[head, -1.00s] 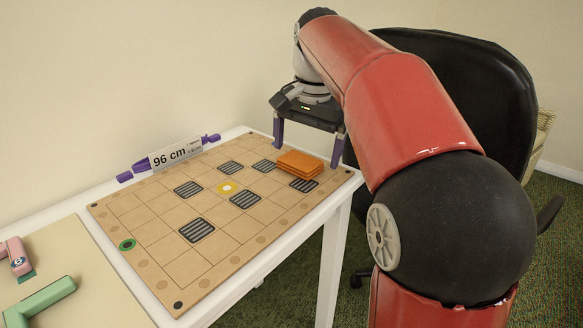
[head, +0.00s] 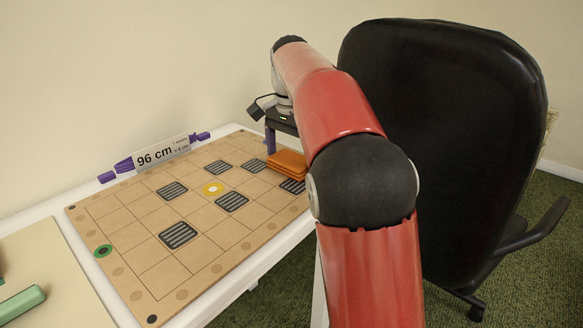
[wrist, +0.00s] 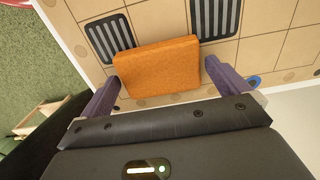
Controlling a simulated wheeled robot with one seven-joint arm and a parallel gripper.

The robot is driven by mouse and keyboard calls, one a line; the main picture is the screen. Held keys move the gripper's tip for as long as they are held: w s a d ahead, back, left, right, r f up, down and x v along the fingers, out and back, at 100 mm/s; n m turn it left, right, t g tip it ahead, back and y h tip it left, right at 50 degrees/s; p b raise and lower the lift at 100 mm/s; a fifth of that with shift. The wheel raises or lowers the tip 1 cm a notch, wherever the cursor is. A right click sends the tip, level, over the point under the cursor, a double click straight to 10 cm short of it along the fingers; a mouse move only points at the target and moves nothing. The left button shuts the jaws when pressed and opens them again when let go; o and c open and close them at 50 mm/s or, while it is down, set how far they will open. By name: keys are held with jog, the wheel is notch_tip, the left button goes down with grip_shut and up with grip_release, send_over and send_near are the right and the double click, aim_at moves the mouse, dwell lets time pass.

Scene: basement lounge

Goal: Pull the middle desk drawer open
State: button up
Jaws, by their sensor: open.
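No drawer or drawer handle shows in either view. Of the white desk (head: 262,266), only the top's edges and part of a leg show, and my red arm hides part of its near right side. My gripper (wrist: 162,72) is open, its two purple fingers apart. In the wrist view an orange stack of flat pieces (wrist: 158,68) appears between and beyond the fingertips. In the head view one purple finger shows just behind the orange stack (head: 287,163). I cannot tell whether the fingers touch it.
A wooden grid board (head: 140,215) with dark striped squares covers much of the desk. A "96 cm" sign (head: 161,152) stands behind it. A black office chair (head: 440,130) is close to my arm on the right. A green piece (head: 20,305) lies front left.

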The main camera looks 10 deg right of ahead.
jog(key=shift+f, duration=0.1)
jog(key=c, duration=0.8)
